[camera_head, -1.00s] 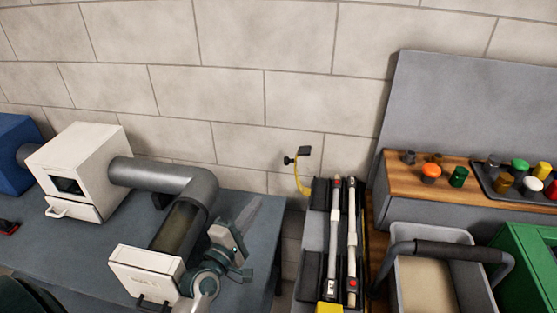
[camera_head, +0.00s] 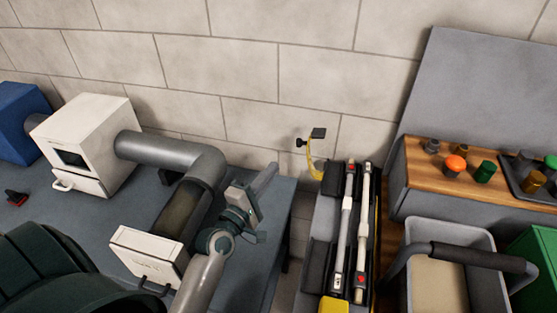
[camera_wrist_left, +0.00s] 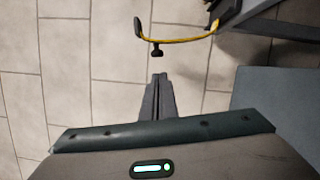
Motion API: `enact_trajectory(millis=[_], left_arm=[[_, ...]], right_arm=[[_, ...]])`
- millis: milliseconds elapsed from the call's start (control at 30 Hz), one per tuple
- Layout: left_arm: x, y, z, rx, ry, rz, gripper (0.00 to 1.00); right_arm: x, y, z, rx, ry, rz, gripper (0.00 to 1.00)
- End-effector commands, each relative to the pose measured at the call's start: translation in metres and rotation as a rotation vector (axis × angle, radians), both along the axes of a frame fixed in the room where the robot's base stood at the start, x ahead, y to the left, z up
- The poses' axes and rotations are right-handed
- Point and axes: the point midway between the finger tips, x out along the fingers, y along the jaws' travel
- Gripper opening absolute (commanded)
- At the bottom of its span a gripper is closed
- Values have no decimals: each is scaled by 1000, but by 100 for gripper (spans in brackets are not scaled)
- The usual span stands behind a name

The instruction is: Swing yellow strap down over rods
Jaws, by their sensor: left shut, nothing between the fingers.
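The yellow strap (camera_head: 311,163) stands up at the far end of the rod rack (camera_head: 325,205), with a black pad (camera_head: 318,133) at its top and a black knob (camera_head: 300,143) beside it. Two pale rods (camera_head: 345,225) (camera_head: 363,230) lie side by side in the rack; the raised strap is not over them. My left gripper (camera_head: 266,178) is shut and empty, left of the strap and apart from it. In the left wrist view the shut fingertips (camera_wrist_left: 158,76) point at the knob (camera_wrist_left: 157,50), with the curved strap (camera_wrist_left: 180,40) just beyond. My right gripper is out of view.
A block wall (camera_head: 250,80) rises behind. A white box (camera_head: 88,140), grey duct (camera_head: 165,150) and second white box (camera_head: 150,255) stand on the left table (camera_head: 225,280). A grey bin with a handle (camera_head: 470,257) stands right of the rack. A yellow block (camera_head: 333,306) is at its near end.

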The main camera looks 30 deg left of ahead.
Motion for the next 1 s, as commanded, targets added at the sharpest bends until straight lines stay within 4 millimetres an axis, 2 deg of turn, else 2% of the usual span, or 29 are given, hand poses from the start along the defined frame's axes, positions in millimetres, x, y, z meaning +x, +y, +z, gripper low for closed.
enact_trajectory(millis=[200, 600, 800, 1000], left_arm=[[21, 0, 3, 0, 0, -1, 0], [79, -1, 7, 0, 0, -1, 0], [93, -1, 7, 0, 0, -1, 0], [96, -1, 6, 0, 0, 0, 0]], right_arm=[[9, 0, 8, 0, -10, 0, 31], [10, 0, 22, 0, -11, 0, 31], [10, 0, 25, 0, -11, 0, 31], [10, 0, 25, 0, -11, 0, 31]])
